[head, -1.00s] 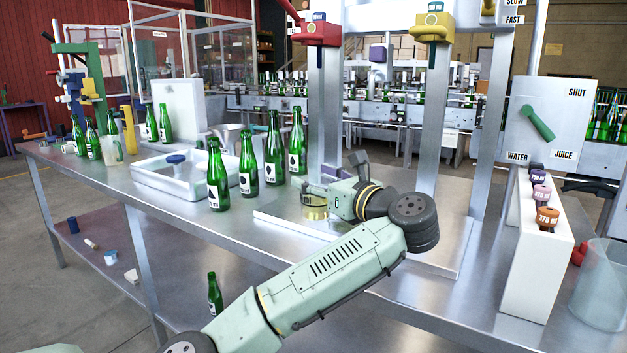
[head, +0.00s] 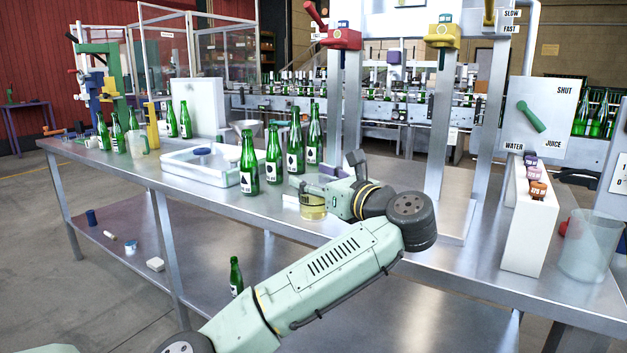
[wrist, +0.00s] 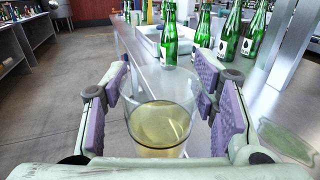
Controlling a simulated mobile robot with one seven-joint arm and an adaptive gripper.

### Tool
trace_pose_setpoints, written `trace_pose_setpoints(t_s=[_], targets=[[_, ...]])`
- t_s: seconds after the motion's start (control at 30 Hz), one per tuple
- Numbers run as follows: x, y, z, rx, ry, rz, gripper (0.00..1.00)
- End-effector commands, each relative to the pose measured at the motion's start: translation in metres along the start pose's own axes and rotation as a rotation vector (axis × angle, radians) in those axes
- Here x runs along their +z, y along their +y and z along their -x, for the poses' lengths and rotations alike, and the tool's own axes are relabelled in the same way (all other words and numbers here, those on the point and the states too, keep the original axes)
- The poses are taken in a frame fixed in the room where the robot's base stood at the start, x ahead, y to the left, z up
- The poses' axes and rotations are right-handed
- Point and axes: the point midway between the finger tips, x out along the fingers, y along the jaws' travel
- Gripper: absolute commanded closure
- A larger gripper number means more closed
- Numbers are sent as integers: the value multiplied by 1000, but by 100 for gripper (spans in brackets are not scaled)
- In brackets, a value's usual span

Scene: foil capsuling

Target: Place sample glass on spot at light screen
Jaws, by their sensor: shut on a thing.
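The sample glass (head: 313,208), a clear tumbler with pale yellow liquid, is upright in my gripper (head: 326,190). In the wrist view the glass (wrist: 160,125) sits between the purple finger pads of my gripper (wrist: 168,105). It is held near the front edge of the steel bench. I cannot tell its exact height over the bench. A white upright panel, which looks like the light screen (head: 197,106), stands far to the left at the back of the bench. The spot at it is not visible; bottles and a tray are in front.
Several green bottles (head: 273,155) stand between my gripper and the white tray (head: 215,172). A jug (head: 138,143) and more bottles stand at the bench's left. Corking posts (head: 440,130) and a white rack (head: 526,225) are to the right. The floor (head: 50,290) at left is clear.

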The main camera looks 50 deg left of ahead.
Motion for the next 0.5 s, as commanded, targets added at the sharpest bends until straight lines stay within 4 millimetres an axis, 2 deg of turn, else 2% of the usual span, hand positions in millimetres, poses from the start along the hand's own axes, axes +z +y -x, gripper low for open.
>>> trace_pose_setpoints(t_s=[0.07,0.27,0.5], targets=[[0,0,0,0,-1,0,85],[-22,-6,20,-48,1,0,85],[-62,-17,56,-137,2,-1,85]])
